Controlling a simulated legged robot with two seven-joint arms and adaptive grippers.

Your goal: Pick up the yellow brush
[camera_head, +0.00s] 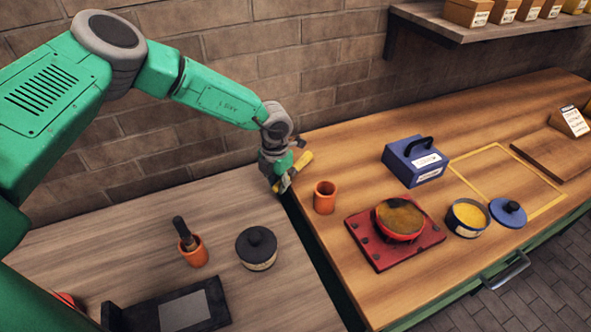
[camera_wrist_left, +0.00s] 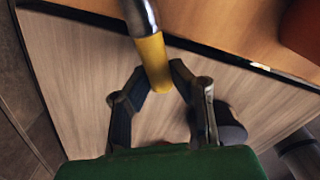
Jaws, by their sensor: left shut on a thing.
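The yellow brush (camera_head: 305,158) is held in my left gripper (camera_head: 284,183), over the gap between the two tables near the brick wall. In the left wrist view, the fingers of my left gripper (camera_wrist_left: 158,92) are closed around the end of the yellow handle (camera_wrist_left: 153,62). A metal band (camera_wrist_left: 139,16) shows above the yellow part, and the rest of the brush is cut off by the top of that view. My right gripper is not in view.
An orange cup (camera_head: 325,198) stands on the right table, close to the gripper. A red burner plate (camera_head: 377,252) with a pan (camera_head: 400,218) and a blue box (camera_head: 414,162) are farther right. On the left table stand a dark lidded jar (camera_head: 257,249) and an orange cup (camera_head: 194,253) holding a dark-handled tool.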

